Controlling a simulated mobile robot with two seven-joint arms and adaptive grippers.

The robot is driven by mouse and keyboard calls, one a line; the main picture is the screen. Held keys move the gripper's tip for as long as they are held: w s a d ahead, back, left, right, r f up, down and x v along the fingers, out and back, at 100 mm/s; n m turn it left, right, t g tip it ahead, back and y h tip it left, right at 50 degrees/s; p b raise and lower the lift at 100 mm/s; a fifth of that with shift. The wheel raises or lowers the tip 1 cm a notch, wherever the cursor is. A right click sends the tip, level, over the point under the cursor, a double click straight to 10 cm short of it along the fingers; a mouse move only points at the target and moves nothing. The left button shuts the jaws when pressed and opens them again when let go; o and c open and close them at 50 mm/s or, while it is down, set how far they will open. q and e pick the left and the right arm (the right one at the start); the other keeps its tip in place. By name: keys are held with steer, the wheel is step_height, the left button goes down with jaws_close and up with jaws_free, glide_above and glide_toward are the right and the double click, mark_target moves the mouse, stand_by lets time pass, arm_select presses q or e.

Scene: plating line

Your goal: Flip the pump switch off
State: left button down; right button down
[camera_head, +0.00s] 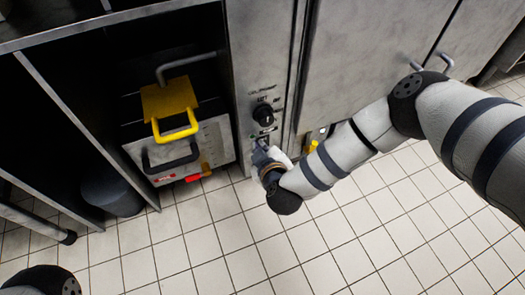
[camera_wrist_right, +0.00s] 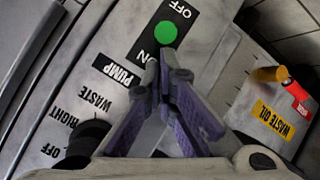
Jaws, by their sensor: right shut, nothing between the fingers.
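The pump switch plate (camera_wrist_right: 172,28) is dark, with a round green piece between the words OFF and ON, in the right wrist view. A black PUMP label (camera_wrist_right: 116,69) sits beside it. My right gripper (camera_wrist_right: 166,72) is shut and empty, its fingertips just by the ON end of the plate; I cannot tell whether they touch. In the head view my right gripper (camera_head: 264,154) is at the lower part of the narrow metal control panel (camera_head: 258,60), and the switch is largely hidden there. My left gripper is out of the picture.
A black knob (camera_head: 263,114) is higher on the panel. To the left, a yellow handle (camera_head: 175,123) stands over a metal box (camera_head: 205,143) in an open bay. Tiled floor is clear in front.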

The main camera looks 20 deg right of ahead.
steer(key=shift+s, duration=0.1)
steer(key=shift+s+f+t, duration=0.15)
steer(key=shift+t, duration=0.75)
steer(key=shift+s+t+p, duration=0.1)
steer(key=shift+t+p, duration=0.2)
steer(key=shift+t, duration=0.1)
